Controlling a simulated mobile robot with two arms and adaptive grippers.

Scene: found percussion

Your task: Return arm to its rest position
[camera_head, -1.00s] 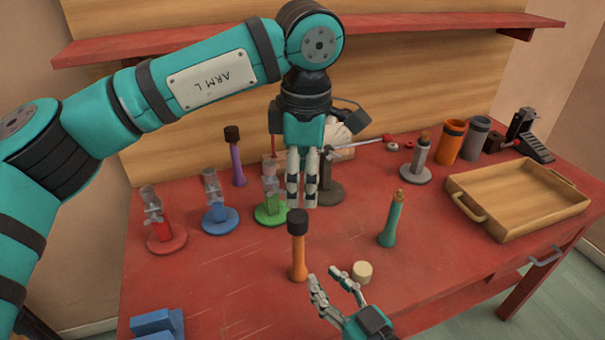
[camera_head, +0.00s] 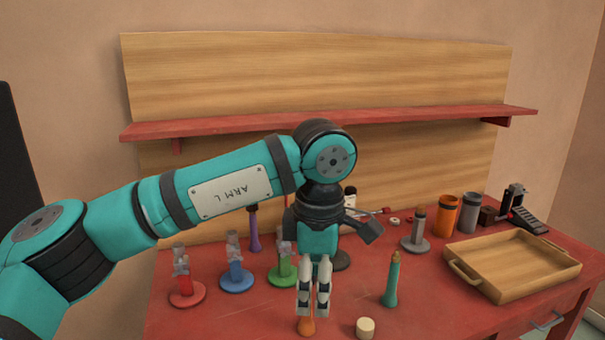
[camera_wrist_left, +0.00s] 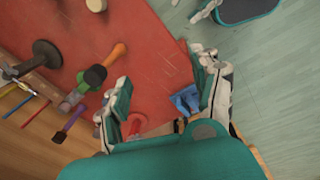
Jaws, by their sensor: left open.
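My left gripper (camera_head: 313,290) hangs fingers-down over the red table (camera_head: 230,318), open and empty. In the head view it covers most of an orange shaker (camera_head: 306,327). The left wrist view shows my open left fingers (camera_wrist_left: 163,88), with an orange, black-capped shaker (camera_wrist_left: 114,56) beside them, apart from them. Part of my right gripper (camera_wrist_left: 206,10) shows at the top edge of the left wrist view, too cropped to read its jaws. It is out of the head view.
Red (camera_head: 187,292), blue (camera_head: 236,280) and green (camera_head: 284,271) stands line the left. A teal shaker (camera_head: 392,280) and a pale cylinder (camera_head: 365,328) stand right of the gripper. A wooden tray (camera_head: 515,285) lies at right. A shelf (camera_head: 250,123) crosses behind.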

